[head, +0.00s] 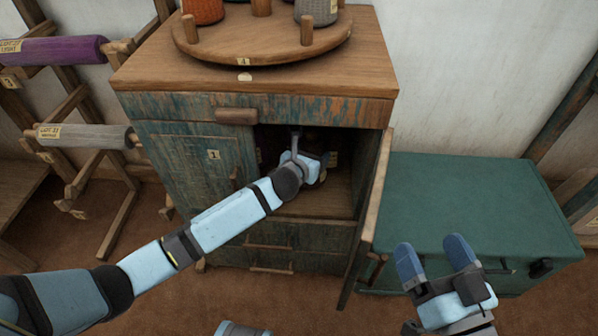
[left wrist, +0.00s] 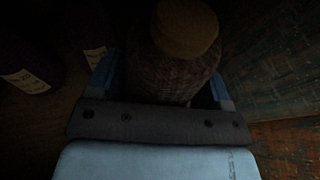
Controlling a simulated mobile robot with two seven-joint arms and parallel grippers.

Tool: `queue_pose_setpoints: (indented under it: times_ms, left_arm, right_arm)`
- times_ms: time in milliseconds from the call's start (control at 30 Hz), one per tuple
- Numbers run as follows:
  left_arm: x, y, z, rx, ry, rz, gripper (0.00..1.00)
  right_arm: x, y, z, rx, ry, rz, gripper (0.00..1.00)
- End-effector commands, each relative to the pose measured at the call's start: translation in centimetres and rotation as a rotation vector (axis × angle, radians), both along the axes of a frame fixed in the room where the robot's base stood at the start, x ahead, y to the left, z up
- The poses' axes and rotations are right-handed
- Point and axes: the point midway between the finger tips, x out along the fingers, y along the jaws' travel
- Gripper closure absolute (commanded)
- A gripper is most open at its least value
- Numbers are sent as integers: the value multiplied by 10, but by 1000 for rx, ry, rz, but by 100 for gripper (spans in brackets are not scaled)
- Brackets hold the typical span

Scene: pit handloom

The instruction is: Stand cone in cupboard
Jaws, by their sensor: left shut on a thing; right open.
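The cupboard (head: 195,155) is a worn wooden cabinet with flaking blue-green paint. Its right-hand door (head: 376,205) stands open. My left gripper (head: 315,165) reaches inside the dark opening, and in the head view it largely hides what it holds. In the left wrist view, it is shut on a dark, textured cone (left wrist: 178,72) with a tan rounded top, which sits between the two blue fingers. I cannot tell whether the cone's base touches the cupboard floor. My right gripper (head: 435,258) is open and empty, in front of the green chest.
Dark cones with pale labels (left wrist: 28,82) stand inside, left of the held cone. A painted wall (left wrist: 290,105) is close on the right. A round wooden stand (head: 262,48) with cones tops the cupboard. A green chest (head: 470,195) stands to the right.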

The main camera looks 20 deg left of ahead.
Motion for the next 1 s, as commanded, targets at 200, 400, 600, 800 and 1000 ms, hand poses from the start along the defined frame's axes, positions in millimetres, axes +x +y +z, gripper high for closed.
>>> queue_pose_setpoints:
  times_ms: [200, 400, 600, 800, 1000]
  left_arm:
    - [1, 0, -28, 0, -2, 1, 56]
    - [0, 0, -57, -1, -1, 1, 56]
    - [1, 0, -62, 1, -3, -1, 56]
    - [1, 0, -63, 1, -3, -1, 56]
    - [0, 1, -65, 1, -2, 1, 1]
  right_arm:
    - [1, 2, -23, -31, 57, 20, 13]
    - [1, 3, -47, -65, 118, 43, 13]
    - [0, 4, -51, -79, 142, 51, 13]
    - [0, 4, -51, -78, 142, 51, 13]
    - [0, 4, -51, -79, 143, 51, 13]
